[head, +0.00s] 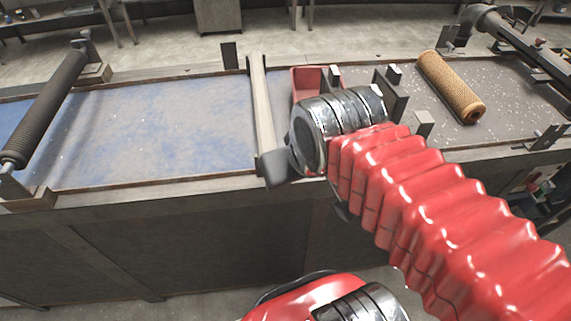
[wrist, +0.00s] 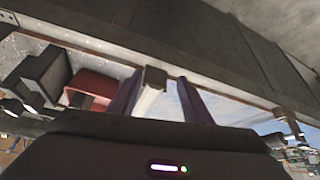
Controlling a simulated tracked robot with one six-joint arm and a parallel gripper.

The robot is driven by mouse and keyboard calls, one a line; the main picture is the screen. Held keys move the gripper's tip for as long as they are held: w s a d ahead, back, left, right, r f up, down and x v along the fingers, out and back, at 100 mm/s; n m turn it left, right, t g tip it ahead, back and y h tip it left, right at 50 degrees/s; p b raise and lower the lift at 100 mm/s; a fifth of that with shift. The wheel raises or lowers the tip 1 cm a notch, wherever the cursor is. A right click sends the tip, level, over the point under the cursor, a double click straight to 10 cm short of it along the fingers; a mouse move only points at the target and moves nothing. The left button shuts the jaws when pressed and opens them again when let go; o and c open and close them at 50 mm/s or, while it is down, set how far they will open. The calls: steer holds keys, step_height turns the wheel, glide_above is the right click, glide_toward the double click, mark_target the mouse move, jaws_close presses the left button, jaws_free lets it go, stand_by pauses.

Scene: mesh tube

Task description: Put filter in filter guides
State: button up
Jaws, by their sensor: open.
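The filter appears to be the tan mesh tube (head: 450,85), lying at a slant on the speckled grey surface at the right in the head view. I do not see it in the wrist view. My gripper (head: 275,168) is far to its left, at the near end of a pale crossbar (head: 262,105). In the wrist view my gripper (wrist: 160,78) is open, its two dark fingers apart with the crossbar's end showing between them. I cannot tell whether they touch it. Dark upright blocks (head: 393,98) stand left of the tube; I cannot tell whether they are the filter guides.
A red open box (head: 309,80) sits behind my wrist, partly hidden. A dark ribbed roller (head: 45,108) spans the left end of the bench. The blue-stained surface (head: 165,130) between roller and crossbar is clear. A dark clamp-like device (head: 515,38) stands at the far right.

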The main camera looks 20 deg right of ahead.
steer(key=shift+c, duration=0.4)
steer(key=shift+c, duration=0.7)
steer(key=shift+d, duration=0.2)
steer(key=m+g+h, duration=0.1)
steer(key=m+g, duration=0.2)
steer(key=m, duration=0.2)
glide_toward(379, 94)
steer(key=f, duration=0.5)
steer(key=s+f, duration=0.1)
steer(key=f, duration=0.1)
steer(key=shift+a+f, duration=0.15)
steer(key=shift+f, duration=0.2)
steer(key=w+r, duration=0.1)
steer(key=w+d+r+n, duration=0.1)
steer(key=r, duration=0.1)
steer(key=shift+r+n+t, duration=0.1)
steer(key=shift+n+t, duration=0.2)
steer(key=shift+t, duration=0.1)
steer(key=shift+s+a+n, duration=0.1)
steer(key=shift+s+n, duration=0.05)
steer(key=shift+n, duration=0.15)
steer(key=shift+f, duration=0.2)
